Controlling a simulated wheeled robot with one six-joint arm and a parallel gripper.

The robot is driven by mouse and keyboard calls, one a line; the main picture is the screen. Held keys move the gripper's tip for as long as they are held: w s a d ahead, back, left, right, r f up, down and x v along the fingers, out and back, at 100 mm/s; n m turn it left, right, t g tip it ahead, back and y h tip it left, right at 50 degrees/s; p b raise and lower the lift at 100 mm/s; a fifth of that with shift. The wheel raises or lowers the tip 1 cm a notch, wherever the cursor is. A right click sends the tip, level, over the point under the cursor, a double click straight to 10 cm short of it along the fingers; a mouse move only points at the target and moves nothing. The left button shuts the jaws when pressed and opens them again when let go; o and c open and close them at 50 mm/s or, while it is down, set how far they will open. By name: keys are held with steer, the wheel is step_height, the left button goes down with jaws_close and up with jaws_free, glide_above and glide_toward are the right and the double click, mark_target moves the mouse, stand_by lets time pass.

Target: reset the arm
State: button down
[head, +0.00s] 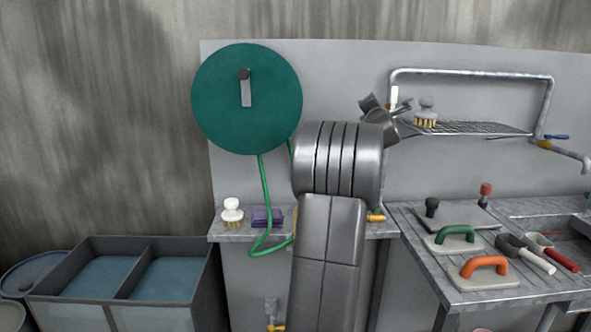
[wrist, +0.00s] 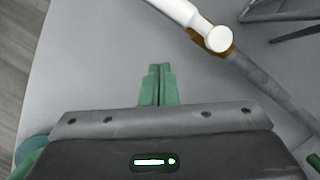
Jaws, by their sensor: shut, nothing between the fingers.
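My gripper (wrist: 158,84) shows in the wrist view as two green fingers close together, shut and empty. In the head view my grey arm rises through the middle of the picture, in front of the counter and wall panel. Its wrist end is near the left end of the wire rack (head: 480,127), and the fingers cannot be made out there. No object is held.
A green disc (head: 222,98) with a green hose (head: 265,200) hangs left of my arm. A brush (head: 232,213) and purple block (head: 267,217) stand on the ledge. Handled tools, including an orange-handled float (head: 484,265), lie right. Blue bins (head: 125,275) stand left.

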steer(key=shift+f+n+t+y+b, duration=0.3)
steer(key=shift+f+n+b, duration=0.35)
steer(key=shift+n, duration=0.75)
steer(key=shift+r, duration=0.1)
